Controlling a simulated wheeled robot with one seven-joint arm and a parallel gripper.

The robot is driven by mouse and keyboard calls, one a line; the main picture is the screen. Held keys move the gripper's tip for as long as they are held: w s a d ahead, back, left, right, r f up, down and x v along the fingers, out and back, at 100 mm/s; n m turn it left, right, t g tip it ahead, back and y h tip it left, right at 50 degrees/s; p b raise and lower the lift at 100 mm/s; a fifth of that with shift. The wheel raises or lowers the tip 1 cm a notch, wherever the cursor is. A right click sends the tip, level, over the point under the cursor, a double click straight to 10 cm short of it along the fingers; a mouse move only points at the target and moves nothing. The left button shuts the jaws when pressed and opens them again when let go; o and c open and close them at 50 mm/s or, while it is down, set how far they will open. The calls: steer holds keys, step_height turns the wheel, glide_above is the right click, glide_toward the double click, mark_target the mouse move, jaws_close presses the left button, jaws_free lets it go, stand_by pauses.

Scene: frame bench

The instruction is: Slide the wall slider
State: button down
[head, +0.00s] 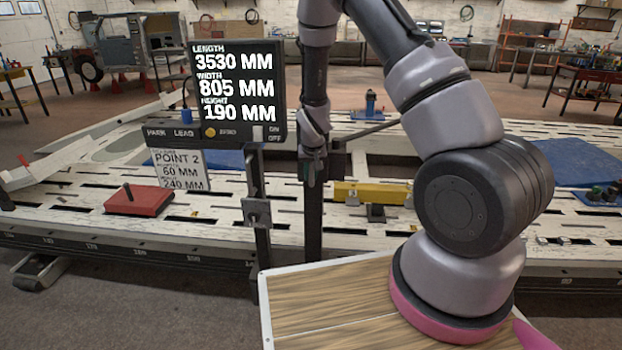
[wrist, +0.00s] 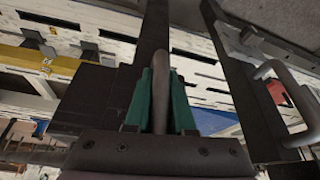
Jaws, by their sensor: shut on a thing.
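My gripper (head: 314,168) is at the dark upright post (head: 314,215) right of the display in the head view. In the wrist view, the green fingers of my gripper (wrist: 163,78) are shut on a rounded grey-brown handle (wrist: 165,62), one finger on each side. A dark block (wrist: 100,97) lies behind the handle; this looks like the wall slider, and it also shows beside the post in the head view (head: 335,162). My fingers hide part of the handle.
A display (head: 237,95) stands left of my gripper on a second post (head: 262,235) with a bracket (head: 257,212). A pale slotted bench (head: 225,237) carries a red block (head: 139,201) and a yellow bar (head: 372,194). A wooden top (head: 330,305) is in front.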

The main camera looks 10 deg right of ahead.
steer(key=c, duration=0.8)
jaws_free()
steer(key=shift+o, duration=0.2)
steer(key=v, duration=1)
steer(key=shift+s+r, duration=0.2)
steer(key=shift+r, duration=0.15)
